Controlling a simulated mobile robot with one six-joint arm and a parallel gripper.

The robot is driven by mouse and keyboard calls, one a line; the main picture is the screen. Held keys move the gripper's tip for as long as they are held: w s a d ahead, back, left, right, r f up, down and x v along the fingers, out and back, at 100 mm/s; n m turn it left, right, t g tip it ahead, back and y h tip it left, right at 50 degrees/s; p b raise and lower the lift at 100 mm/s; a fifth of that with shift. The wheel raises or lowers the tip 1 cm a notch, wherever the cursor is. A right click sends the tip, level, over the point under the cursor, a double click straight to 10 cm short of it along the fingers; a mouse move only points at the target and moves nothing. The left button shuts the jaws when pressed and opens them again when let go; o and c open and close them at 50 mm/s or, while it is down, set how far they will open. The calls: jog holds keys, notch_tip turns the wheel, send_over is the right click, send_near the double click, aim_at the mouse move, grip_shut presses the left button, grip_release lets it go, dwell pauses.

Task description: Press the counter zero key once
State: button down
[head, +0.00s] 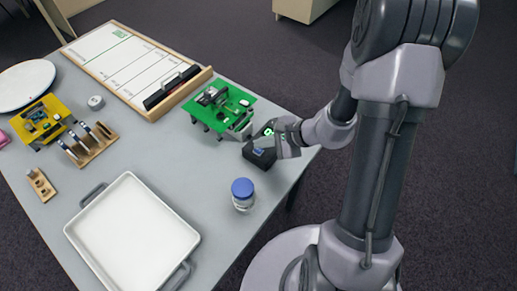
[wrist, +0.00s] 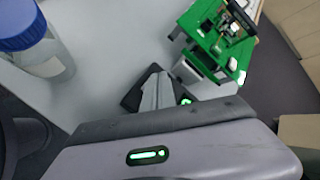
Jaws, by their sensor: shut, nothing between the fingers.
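The counter (head: 262,160) is a small black box near the table's right edge in the head view, with a lit green display (head: 268,131) at its back. A small blue patch on its top may be the key. My gripper (head: 276,147) is shut and empty, right at the counter and partly covering it. In the wrist view the grey fingers (wrist: 158,90) lie over the dark counter (wrist: 131,101), with a bit of green display (wrist: 186,100) beside them. I cannot tell whether the fingertips touch the key.
A green circuit board on legs (head: 230,107) stands just behind the counter. A blue-lidded jar (head: 243,195) stands in front, near the edge. A white tray (head: 130,235), a framed whiteboard (head: 125,60) and a yellow board (head: 40,120) lie further left.

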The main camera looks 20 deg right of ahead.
aim_at(262, 151)
jog(key=shift+f+b, duration=0.4)
jog(key=shift+b, duration=0.1)
jog(key=shift+f+b, duration=0.35)
jog(key=shift+b, duration=0.15)
dwell(0.4)
jog(key=shift+r, duration=0.1)
jog(key=shift+r+p, duration=0.45)
jog(key=shift+r, duration=0.25)
notch_tip(262, 151, up, 5)
jog(key=p, duration=0.3)
jog(key=shift+r+p, duration=0.1)
jog(key=shift+p, duration=0.2)
dwell(0.5)
